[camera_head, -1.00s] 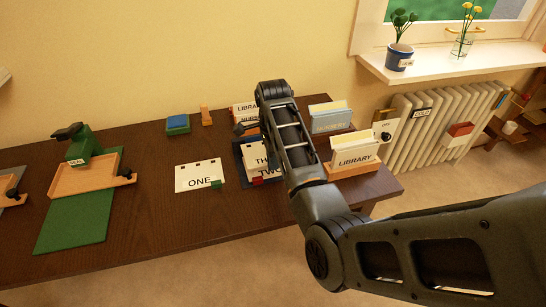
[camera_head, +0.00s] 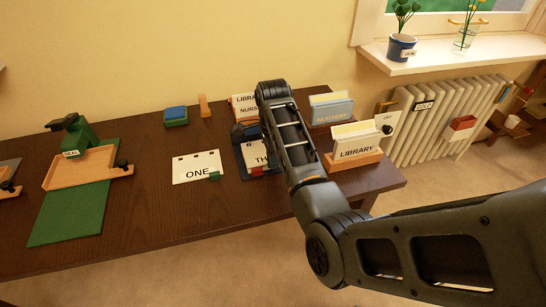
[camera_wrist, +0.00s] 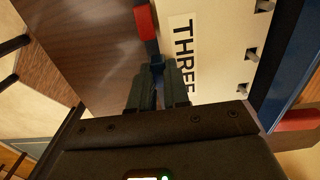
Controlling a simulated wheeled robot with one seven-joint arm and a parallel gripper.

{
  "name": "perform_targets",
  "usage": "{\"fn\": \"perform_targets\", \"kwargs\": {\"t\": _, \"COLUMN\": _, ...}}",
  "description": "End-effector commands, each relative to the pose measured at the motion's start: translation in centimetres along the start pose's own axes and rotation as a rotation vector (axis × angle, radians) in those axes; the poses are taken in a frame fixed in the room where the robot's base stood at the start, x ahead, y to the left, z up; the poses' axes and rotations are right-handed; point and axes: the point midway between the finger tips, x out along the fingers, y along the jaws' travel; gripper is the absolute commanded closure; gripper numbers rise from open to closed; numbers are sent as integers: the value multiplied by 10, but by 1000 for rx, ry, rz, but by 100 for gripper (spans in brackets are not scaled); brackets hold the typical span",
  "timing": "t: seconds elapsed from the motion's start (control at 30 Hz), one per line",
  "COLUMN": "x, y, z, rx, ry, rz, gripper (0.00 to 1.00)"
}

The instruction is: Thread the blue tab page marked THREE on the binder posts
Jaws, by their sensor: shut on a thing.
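The white page marked THREE (camera_wrist: 205,30) lies over the blue binder (camera_wrist: 292,62) in the wrist view. My gripper (camera_wrist: 158,75) is shut at the page's edge, on its blue tab, which is mostly hidden between the fingers. Several grey posts (camera_wrist: 252,53) show against the white sheet near the binder's spine. I cannot tell whether they pass fully through this page's holes. A red tab (camera_wrist: 145,20) sticks out beside the fingers. In the head view, the page THREE (camera_head: 259,160) and binder (camera_head: 242,157) are partly hidden by my arm.
The page marked ONE (camera_head: 197,168), with a green tab, lies left of the binder. A blue-topped green block (camera_head: 176,117) is behind. A wooden tray (camera_head: 60,180) with a green stamp is at left.

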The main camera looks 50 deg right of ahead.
Motion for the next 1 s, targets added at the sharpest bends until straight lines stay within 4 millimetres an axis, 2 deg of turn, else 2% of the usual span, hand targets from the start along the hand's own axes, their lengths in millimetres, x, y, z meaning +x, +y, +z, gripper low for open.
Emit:
{"fn": "perform_targets", "kwargs": {"t": 0.03, "x": 0, "y": 0, "z": 0, "rx": 0, "ry": 0, "rz": 0, "gripper": 100}}
{"fn": "perform_targets", "kwargs": {"t": 0.07, "x": 0, "y": 0, "z": 0, "rx": 0, "ry": 0, "rz": 0, "gripper": 83}}
{"fn": "perform_targets", "kwargs": {"t": 0.37, "x": 0, "y": 0, "z": 0, "rx": 0, "ry": 0, "rz": 0, "gripper": 54}}
{"fn": "perform_targets", "kwargs": {"t": 0.67, "x": -3, "y": 0, "z": 0, "rx": 0, "ry": 0, "rz": -1, "gripper": 54}}
{"fn": "perform_targets", "kwargs": {"t": 0.77, "x": -13, "y": -1, "z": 0, "rx": 0, "ry": 0, "rz": -3, "gripper": 54}}
{"fn": "perform_targets", "kwargs": {"t": 1.0, "x": -52, "y": -1, "z": 0, "rx": 0, "ry": -1, "rz": -4, "gripper": 54}}
